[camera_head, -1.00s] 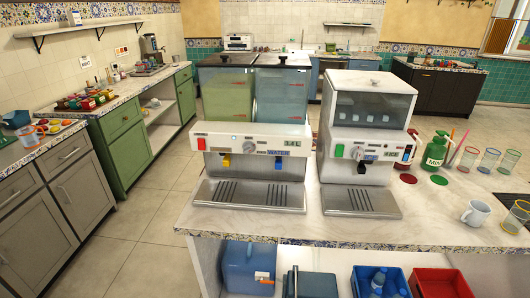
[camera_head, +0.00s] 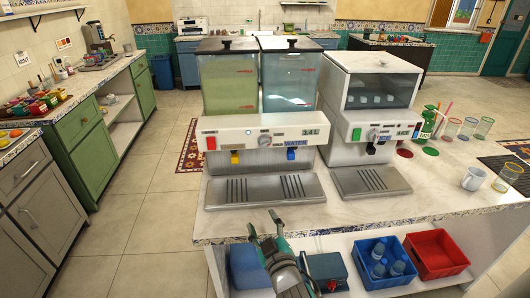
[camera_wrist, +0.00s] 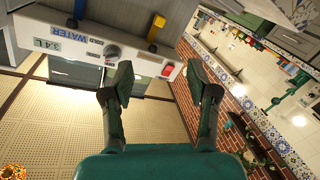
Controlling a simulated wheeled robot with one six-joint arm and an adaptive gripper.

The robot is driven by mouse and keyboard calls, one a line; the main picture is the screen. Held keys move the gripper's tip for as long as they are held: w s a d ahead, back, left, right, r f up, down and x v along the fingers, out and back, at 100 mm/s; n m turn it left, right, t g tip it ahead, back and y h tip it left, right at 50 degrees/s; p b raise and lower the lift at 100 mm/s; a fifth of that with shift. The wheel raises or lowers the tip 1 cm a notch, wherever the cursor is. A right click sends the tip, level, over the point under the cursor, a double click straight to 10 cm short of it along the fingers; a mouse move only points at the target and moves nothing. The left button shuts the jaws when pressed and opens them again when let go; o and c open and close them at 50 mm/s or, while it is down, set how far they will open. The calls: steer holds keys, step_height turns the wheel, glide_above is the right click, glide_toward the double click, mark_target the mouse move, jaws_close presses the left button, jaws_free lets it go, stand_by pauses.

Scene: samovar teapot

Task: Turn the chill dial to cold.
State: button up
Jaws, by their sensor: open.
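A drink dispenser (camera_head: 257,135) with a green tank and a blue tank stands on the counter. A round grey dial (camera_head: 265,140) sits mid-panel beside small labels too small to read. It also shows upside down in the wrist view (camera_wrist: 113,52). Its pointer setting cannot be told. My gripper (camera_head: 264,222) is open and empty, low in front of the counter's front edge, below and apart from the dial. In the wrist view its two fingers (camera_wrist: 160,84) are spread, with the panel beyond them. An ice machine (camera_head: 368,137) to the right has its own dark dial (camera_head: 371,135).
The panel also carries a red switch (camera_head: 211,142), a yellow tap (camera_head: 235,157) and a blue tap (camera_head: 291,153) above a drip tray (camera_head: 264,190). A mug (camera_head: 474,179) and glasses stand at right. Blue and red (camera_head: 436,254) bins sit on the shelf below.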

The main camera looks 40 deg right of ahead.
mark_target(265, 146)
steer(key=w+d+r+m+g+h, duration=0.1)
steer(key=w+d+r+h, duration=0.15)
steer(key=d+r, duration=0.2)
steer(key=w+d+r+m+h, duration=0.1)
steer(key=w+d+r, duration=0.25)
steer(key=r, duration=0.25)
steer(key=x, duration=1.1)
steer(key=shift+w+a+r, duration=0.15)
steer(key=shift+a+r, duration=0.1)
jaws_close()
